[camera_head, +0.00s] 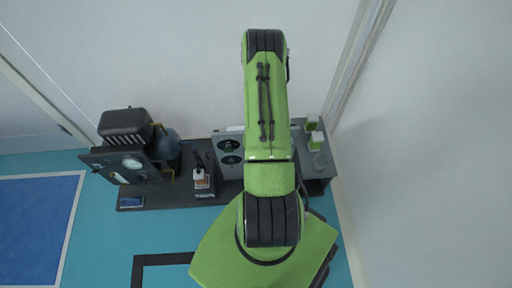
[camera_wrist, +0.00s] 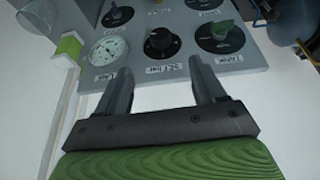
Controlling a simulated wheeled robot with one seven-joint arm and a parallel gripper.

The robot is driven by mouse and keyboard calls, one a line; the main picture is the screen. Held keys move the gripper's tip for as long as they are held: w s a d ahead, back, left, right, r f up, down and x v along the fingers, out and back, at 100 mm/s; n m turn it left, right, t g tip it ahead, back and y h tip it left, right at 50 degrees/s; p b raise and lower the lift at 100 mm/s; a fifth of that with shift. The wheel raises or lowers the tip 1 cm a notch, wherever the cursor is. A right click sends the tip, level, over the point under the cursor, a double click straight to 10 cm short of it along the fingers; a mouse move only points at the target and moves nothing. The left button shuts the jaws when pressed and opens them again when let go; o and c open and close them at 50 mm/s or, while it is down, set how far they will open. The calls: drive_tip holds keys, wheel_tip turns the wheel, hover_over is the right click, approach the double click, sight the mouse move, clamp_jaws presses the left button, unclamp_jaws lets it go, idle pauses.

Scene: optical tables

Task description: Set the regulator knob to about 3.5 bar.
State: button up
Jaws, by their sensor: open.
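The regulator knob (camera_wrist: 162,43) is black, on a dark round dial with a label below it that seems to read "SET BAR". It sits on a light grey panel (camera_wrist: 143,75) in the wrist view. My gripper (camera_wrist: 160,72) is open and empty, its two fingers pointing at the panel with the knob beyond and between their tips. No contact with the knob shows. The knob's setting is too small to read. A white round gauge (camera_wrist: 108,50) is left of the knob; its reading is unclear. In the head view my arm hides the gripper and part of the grey panel (camera_head: 228,134).
A blue tank (camera_wrist: 292,18) stands beyond. In the head view a dark gauge board (camera_head: 110,160) and a small device (camera_head: 203,181) are at left.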

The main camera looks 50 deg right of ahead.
drive_tip(key=b+x, duration=0.5)
drive_tip(key=x, duration=0.9)
drive_tip(key=shift+f, duration=0.15)
drive_tip(key=c, duration=1.1)
drive_tip(key=shift+o, duration=0.2)
